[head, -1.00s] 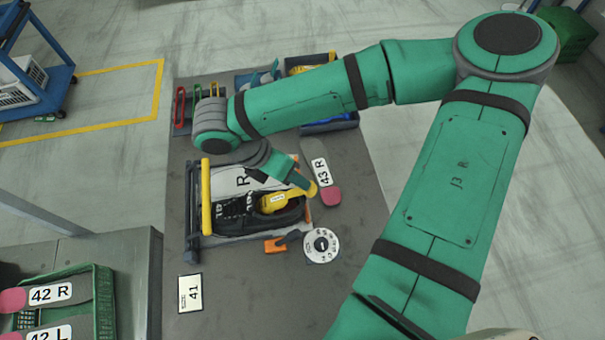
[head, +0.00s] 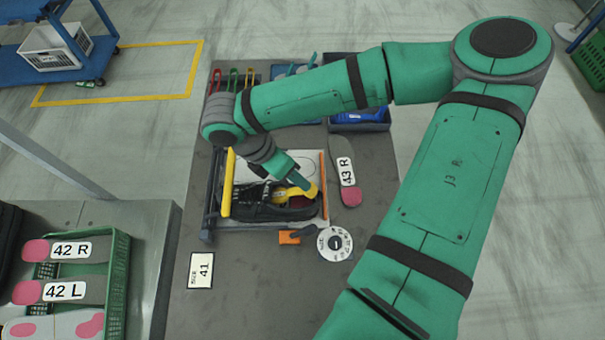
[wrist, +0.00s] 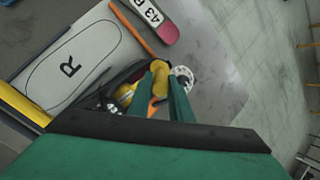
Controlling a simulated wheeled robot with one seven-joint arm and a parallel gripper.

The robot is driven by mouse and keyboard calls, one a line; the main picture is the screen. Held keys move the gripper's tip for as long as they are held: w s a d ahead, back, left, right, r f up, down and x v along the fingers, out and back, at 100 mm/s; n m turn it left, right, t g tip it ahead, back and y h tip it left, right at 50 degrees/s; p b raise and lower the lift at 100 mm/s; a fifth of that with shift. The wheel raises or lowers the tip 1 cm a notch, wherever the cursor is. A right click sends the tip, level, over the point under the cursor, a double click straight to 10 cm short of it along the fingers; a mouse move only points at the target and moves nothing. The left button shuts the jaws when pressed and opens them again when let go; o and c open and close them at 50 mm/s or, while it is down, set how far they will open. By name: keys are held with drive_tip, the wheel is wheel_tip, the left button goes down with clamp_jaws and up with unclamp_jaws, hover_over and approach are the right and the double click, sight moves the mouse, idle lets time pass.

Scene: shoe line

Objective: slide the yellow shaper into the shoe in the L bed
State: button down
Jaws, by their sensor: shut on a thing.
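The black shoe (head: 262,207) lies in the near bed of the fixture, its laced part to the left and its opening to the right. The yellow shaper (head: 296,192) sits partly in the shoe opening; its front part is hidden inside. Dark red lining shows behind it. My gripper (head: 307,187) is shut on the shaper's rear end, above the heel side of the shoe. In the wrist view the shaper's yellow end (wrist: 159,76) is between my two green fingers, and the shoe (wrist: 112,93) is partly hidden by them.
The empty bed marked R (wrist: 70,69) lies behind the shoe. A yellow bar (head: 227,184) and an orange bar (head: 324,186) flank the fixture. An insole marked 43 R (head: 345,172), a round dial (head: 335,244), an orange clamp (head: 289,237) and a 41 card (head: 201,270) lie around it.

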drive_tip(key=shift+a+f, duration=0.15)
drive_tip(key=shift+f, duration=0.1)
drive_tip(key=shift+d+f+y, duration=0.3)
drive_tip(key=shift+f+y, duration=0.25)
drive_tip(key=shift+f, duration=0.05)
drive_tip(key=shift+d+f+y, duration=0.25)
drive_tip(key=shift+f+y, duration=0.3)
drive_tip(key=shift+f, duration=0.05)
drive_tip(key=shift+d+f+y, duration=0.2)
drive_tip(key=shift+f+y, duration=1.1)
drive_tip(key=shift+f, duration=0.5)
drive_tip(key=c, duration=1.5)
unclamp_jaws()
drive_tip(key=shift+c, duration=0.2)
drive_tip(key=shift+r, duration=0.15)
drive_tip(key=shift+r, duration=1.35)
